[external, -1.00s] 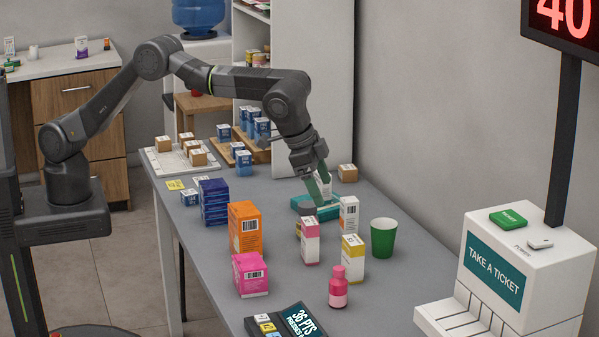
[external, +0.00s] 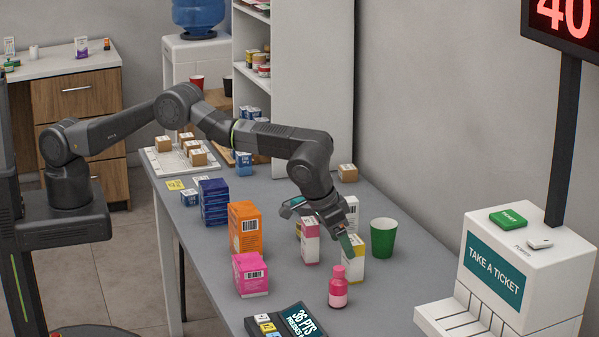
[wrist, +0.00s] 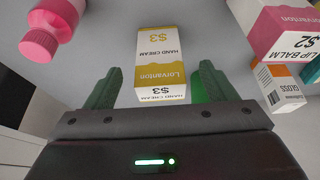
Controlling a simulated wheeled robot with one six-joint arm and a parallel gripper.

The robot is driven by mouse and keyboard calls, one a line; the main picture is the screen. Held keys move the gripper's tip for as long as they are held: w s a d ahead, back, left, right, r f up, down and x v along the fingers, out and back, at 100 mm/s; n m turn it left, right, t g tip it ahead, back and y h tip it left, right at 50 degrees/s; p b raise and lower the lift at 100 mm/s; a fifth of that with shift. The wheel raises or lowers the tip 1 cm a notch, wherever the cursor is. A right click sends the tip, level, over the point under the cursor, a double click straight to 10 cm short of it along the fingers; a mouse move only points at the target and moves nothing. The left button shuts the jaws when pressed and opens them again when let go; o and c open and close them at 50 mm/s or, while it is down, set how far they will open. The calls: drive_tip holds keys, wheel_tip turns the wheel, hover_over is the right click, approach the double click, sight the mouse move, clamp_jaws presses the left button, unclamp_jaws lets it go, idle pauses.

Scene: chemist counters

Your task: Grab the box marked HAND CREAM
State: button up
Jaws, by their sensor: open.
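The HAND CREAM box (wrist: 158,50) is white and yellow with a $3 mark. In the wrist view it stands just beyond and between the two green fingertips. In the external view the same box (external: 353,262) stands on the grey counter, its upper part partly hidden by a finger. My gripper (wrist: 156,85) is open, one finger to each side of the box's line, with nothing held. In the external view my gripper (external: 322,228) is above the counter at the box, pointing down toward it. Whether a finger touches the box, I cannot tell.
A pink bottle (external: 338,288) stands in front of the box and a green cup (external: 383,238) to its right. A pink-and-white LIP BALM box (external: 310,243) is close on the left. An orange box (external: 244,232) and a magenta box (external: 250,275) stand farther left.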

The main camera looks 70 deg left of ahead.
drive_tip(key=shift+p+x, duration=1)
drive_tip(key=shift+x, duration=1.75)
drive_tip(key=shift+r, duration=0.1)
drive_tip(key=c, duration=1.1)
drive_tip(key=shift+r, duration=0.1)
